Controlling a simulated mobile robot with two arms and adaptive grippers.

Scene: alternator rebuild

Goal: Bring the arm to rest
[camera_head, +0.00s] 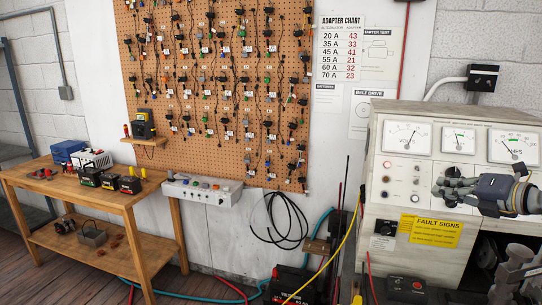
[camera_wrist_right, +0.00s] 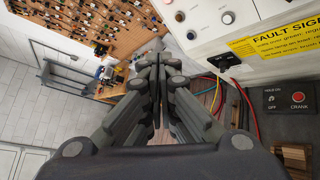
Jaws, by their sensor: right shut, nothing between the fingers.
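My right gripper (camera_head: 447,189) is in front of the grey test bench (camera_head: 385,243), at the right side of the head view. It points left, with its arm coming in from the right edge. In the right wrist view the two dark fingers (camera_wrist_right: 156,80) meet at the middle, shut and empty. The gripper covers part of the bench front below the gauges. My left gripper does not show in either view.
A yellow fault signs label (camera_head: 432,230) is on the bench front. A wooden table (camera_head: 75,190) with batteries stands at the left. A pegboard (camera_head: 240,165) with hanging adapters is on the wall. A crank box (camera_wrist_right: 290,98) and loose cables (camera_wrist_right: 225,88) lie low beside the bench.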

